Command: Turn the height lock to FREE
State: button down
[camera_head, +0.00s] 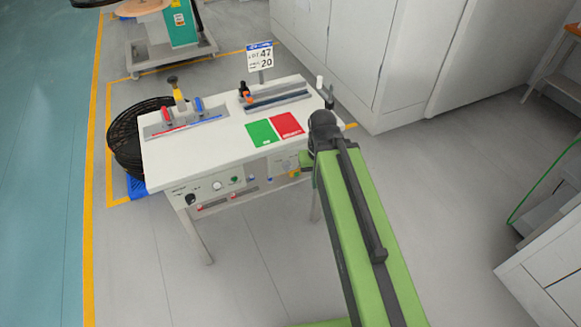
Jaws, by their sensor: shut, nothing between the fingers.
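The workstation bench (215,140) stands left of centre with a white top. At the right end of the front is a light plate (283,165) with small yellow and orange parts, partly behind my arm. The labels are too small to read, so I cannot tell which control is the height lock or its setting. My green arm reaches up from the lower right to a dark joint at the bench's right end. My gripper is hidden behind the arm.
A green and a red pad (287,126) lie on the bench top, near a sign (260,57) reading 47 and 20. Red, blue and yellow handles stand at the back left. A black wire basket (128,150) is at left. Grey cabinets (345,45) stand behind. Floor in front is clear.

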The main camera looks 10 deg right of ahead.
aim_at(286, 165)
jog(key=z, duration=0.05)
jog(key=k, duration=0.6)
jog(key=u, duration=1.35)
jog(key=i, duration=0.1)
jog(key=u, duration=0.7)
